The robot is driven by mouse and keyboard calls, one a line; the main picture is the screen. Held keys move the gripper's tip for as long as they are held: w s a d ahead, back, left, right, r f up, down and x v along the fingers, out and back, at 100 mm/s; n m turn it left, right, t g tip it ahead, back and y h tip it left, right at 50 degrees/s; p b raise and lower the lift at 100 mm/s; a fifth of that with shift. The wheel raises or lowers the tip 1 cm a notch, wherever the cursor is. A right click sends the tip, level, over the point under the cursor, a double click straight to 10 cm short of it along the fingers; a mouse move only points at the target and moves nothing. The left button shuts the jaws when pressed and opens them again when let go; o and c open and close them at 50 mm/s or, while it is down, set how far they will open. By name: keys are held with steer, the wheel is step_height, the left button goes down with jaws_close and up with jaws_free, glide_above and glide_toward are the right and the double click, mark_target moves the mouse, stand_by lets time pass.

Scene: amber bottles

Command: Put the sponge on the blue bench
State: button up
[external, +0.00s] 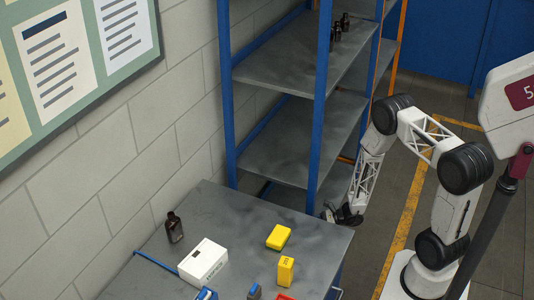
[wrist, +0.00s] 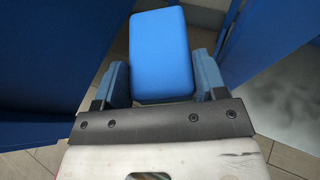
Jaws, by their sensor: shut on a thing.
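My gripper (external: 345,216) is beside the far right corner of the bench (external: 215,212), close to the shelf unit. The bench has a grey top and blue parts below its edge. In the wrist view my gripper (wrist: 161,75) is shut on a smooth blue block (wrist: 161,45) with rounded edges, which looks like the sponge. The block sits between both fingers. In the external view I cannot make it out at the gripper.
On the bench are a brown bottle (external: 174,227), a white box (external: 203,261), a yellow block (external: 278,237) and an upright yellow box (external: 286,271). Blue and red items stand at the front. A blue-posted shelf unit (external: 300,140) stands behind. The bench's far right part is clear.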

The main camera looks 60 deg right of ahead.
steer(key=w+a+r+m+t+h, duration=0.1)
steer(key=w+a+r+m+h, duration=0.15)
steer(key=w+r, duration=0.75)
steer(key=w+a+r+m+h, duration=0.1)
steer(key=w+a+r, duration=0.3)
steer(key=w+r, duration=0.7)
steer(key=w+a+r+m+h, duration=0.1)
steer(key=w+a+r, duration=0.35)
steer(key=r, duration=0.55)
steer(key=w+a+r+h, duration=0.1)
steer(key=w+a+r, duration=0.35)
steer(key=r, duration=0.45)
steer(key=s+a+f+n+g+y, duration=0.2)
steer(key=s+a+n+y, duration=0.2)
steer(key=s+a, duration=0.1)
steer(key=s+a+f+n+g+y, duration=0.3)
steer(key=s+a+n, duration=0.1)
steer(key=s+a, duration=0.1)
steer(key=s+a+f+n+g+y, duration=0.3)
steer(key=s+a+n+y, duration=0.1)
steer(key=s, duration=0.3)
steer(key=shift+s+a+f+n+y, duration=0.1)
steer(key=shift+s+a+n+y, duration=0.15)
steer(key=shift+a+y, duration=0.15)
steer(key=shift+w, duration=0.15)
glide_above(223, 219)
steer(key=shift+f, duration=0.75)
steer(key=shift+f, duration=0.1)
steer(key=shift+f, duration=1.65)
